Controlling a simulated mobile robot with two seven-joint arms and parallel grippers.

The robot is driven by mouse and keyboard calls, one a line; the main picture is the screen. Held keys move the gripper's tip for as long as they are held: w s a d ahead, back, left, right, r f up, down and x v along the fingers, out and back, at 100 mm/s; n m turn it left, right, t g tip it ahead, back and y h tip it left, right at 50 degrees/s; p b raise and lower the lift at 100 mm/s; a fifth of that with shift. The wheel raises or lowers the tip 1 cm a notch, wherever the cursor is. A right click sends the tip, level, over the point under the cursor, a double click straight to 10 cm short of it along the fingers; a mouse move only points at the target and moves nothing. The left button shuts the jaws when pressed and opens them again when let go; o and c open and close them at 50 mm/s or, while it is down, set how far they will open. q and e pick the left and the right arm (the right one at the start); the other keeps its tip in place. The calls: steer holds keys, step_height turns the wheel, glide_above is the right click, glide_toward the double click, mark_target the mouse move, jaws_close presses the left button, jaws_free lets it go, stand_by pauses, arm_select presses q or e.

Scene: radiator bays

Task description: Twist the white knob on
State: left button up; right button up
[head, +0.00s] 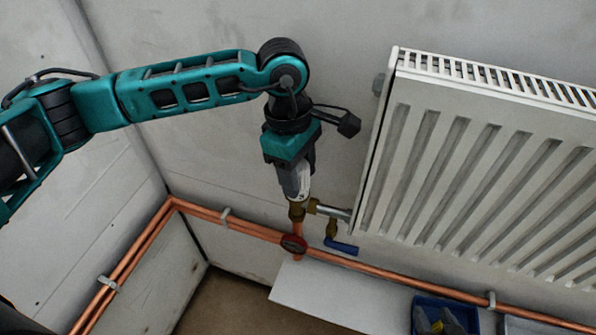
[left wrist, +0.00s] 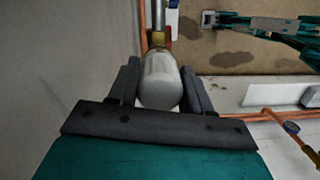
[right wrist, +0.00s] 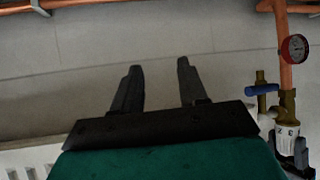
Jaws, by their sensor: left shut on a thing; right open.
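The white knob (head: 301,186) sits upright on top of a brass valve (head: 297,211) beside the radiator's lower left corner. My left gripper (head: 297,178) reaches down from above and is shut on the knob. In the left wrist view the knob (left wrist: 160,82) lies between both fingers, with the brass fitting beyond it. In the right wrist view the knob (right wrist: 287,146) shows dark markings, and my left gripper is partly seen beside it. My right gripper (right wrist: 157,68) is open and empty, facing the wall; it is out of the head view.
The white radiator (head: 470,180) stands right of the valve. A blue lever (head: 341,246) hangs below the valve's side, and a red-rimmed gauge (head: 293,244) is on the pipe. Copper pipes (head: 390,269) run along the wall. A blue bin (head: 424,302) with parts stands at the bottom right.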

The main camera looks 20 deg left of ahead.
arm_select(q)
steer(key=shift+s+f, duration=0.1)
steer(key=shift+f, duration=0.15)
steer(key=shift+f+m+b, duration=0.1)
steer(key=shift+m+b, duration=0.2)
steer(key=m+b, duration=0.3)
steer(key=shift+f+m+g, duration=0.25)
steer(key=shift+m+g, duration=0.05)
steer(key=shift+m+b, duration=0.55)
steer(key=shift+m, duration=0.15)
steer(key=shift+m+y+b, duration=0.3)
steer(key=shift+m+b, duration=0.2)
steer(key=shift+m, duration=0.2)
steer(key=m+b, duration=0.1)
steer(key=m, duration=0.1)
steer(key=shift+a+m+b, duration=0.1)
steer(key=shift+m+b, duration=0.3)
steer(key=shift+r+m+g+b, duration=0.3)
steer(key=shift+m+b, duration=0.2)
steer(key=shift+m, duration=0.4)
steer(key=shift+r, duration=0.1)
arm_select(e)
steer(key=shift+y, duration=0.6)
steer(key=a+f, duration=0.1)
steer(key=w+a+f, duration=0.1)
steer(key=f, duration=0.1)
steer(key=shift+w+a+f, duration=0.4)
